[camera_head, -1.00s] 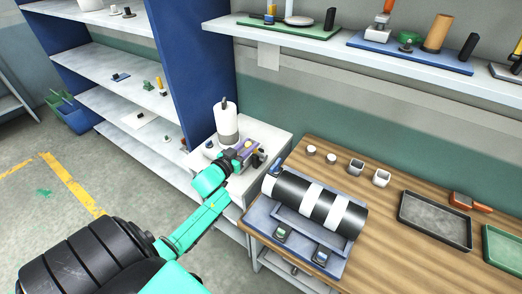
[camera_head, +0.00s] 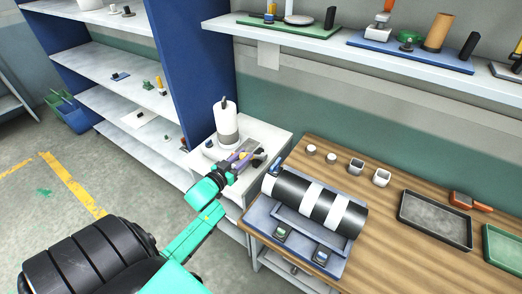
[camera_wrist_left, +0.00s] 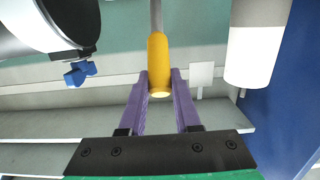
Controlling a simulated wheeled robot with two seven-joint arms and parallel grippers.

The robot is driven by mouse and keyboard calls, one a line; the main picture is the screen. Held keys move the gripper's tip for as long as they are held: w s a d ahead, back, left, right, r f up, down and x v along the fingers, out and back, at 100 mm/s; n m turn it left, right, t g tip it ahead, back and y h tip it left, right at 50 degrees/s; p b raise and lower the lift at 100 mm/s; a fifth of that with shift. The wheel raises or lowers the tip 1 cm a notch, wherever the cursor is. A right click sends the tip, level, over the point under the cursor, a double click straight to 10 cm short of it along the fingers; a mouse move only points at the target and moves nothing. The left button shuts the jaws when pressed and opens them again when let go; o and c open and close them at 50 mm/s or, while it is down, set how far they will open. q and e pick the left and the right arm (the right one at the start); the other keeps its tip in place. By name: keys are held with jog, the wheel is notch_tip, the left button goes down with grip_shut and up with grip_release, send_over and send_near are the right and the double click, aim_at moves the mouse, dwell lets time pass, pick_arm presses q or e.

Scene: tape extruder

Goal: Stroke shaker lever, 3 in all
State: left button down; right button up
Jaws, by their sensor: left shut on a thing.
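The shaker lever (camera_wrist_left: 158,62) has an orange-yellow grip on a thin grey rod in the left wrist view. My left gripper (camera_wrist_left: 158,88) has its purple fingers on both sides of the grip, shut on it. In the head view my left gripper (camera_head: 250,157) is over the small white stand beside the workbench; the lever is hard to make out there. My right gripper is not in view.
A white cylinder (camera_head: 225,118) stands behind my left gripper. A large black-and-white banded drum (camera_head: 318,205) lies on a blue frame to the right on the wooden bench (camera_head: 400,245). A blue shelf side (camera_head: 190,60) rises at the left.

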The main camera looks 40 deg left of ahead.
pick_arm(q)
jog(key=shift+f, duration=0.1)
jog(key=shift+w+r+p, duration=0.7)
jog(key=shift+w+r, duration=0.1)
jog(key=shift+r, duration=0.05)
jog(key=shift+w+r, duration=0.15)
jog(key=shift+w, duration=0.15)
dwell(0.3)
